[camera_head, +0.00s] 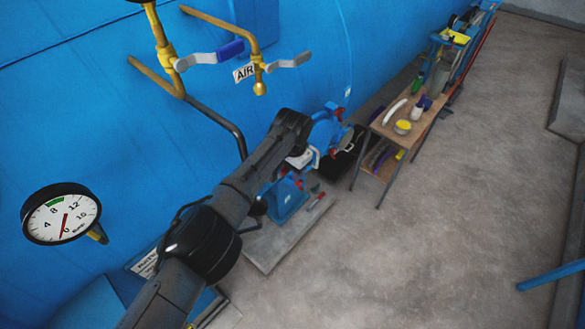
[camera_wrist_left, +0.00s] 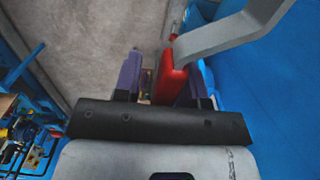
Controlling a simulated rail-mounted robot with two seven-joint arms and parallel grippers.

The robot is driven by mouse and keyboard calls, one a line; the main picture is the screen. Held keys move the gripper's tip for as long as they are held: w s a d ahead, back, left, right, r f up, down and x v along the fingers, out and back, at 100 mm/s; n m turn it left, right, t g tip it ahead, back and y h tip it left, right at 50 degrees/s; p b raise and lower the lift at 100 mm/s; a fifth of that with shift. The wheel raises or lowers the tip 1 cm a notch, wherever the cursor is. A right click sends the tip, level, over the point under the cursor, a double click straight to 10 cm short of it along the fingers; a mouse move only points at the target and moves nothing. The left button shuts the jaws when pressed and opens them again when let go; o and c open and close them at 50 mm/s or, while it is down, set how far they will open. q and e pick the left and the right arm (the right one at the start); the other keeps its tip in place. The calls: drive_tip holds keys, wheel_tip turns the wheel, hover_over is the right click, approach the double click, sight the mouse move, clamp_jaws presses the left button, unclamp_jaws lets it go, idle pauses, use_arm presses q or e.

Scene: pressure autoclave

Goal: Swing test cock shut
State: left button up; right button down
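In the left wrist view a red-sleeved handle (camera_wrist_left: 170,82) on a bent grey lever (camera_wrist_left: 235,32) reaches between the two purple fingers of my left gripper (camera_wrist_left: 163,70). The sleeve lies close to the right finger, and a narrow gap shows beside the left finger. The fingers look open around it; whether the right one touches is unclear. In the head view my left arm hides the fingertips and this lever. My right gripper is out of view.
A dial gauge (camera_head: 62,214) sticks out at the left, its red needle near zero. Behind my arm is blue equipment with red parts (camera_head: 325,132). A wooden bench (camera_head: 402,135) with bottles and tools stands beyond. The concrete floor (camera_head: 440,220) at right is mostly clear.

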use_arm(q)
drive_tip(key=shift+r, duration=0.1)
wheel_tip(320, 180, up, 14)
drive_tip(key=b, duration=0.2)
idle(0.5)
drive_tip(key=shift+w+d+f, duration=0.15)
drive_tip(key=shift+f, duration=0.05)
idle(0.3)
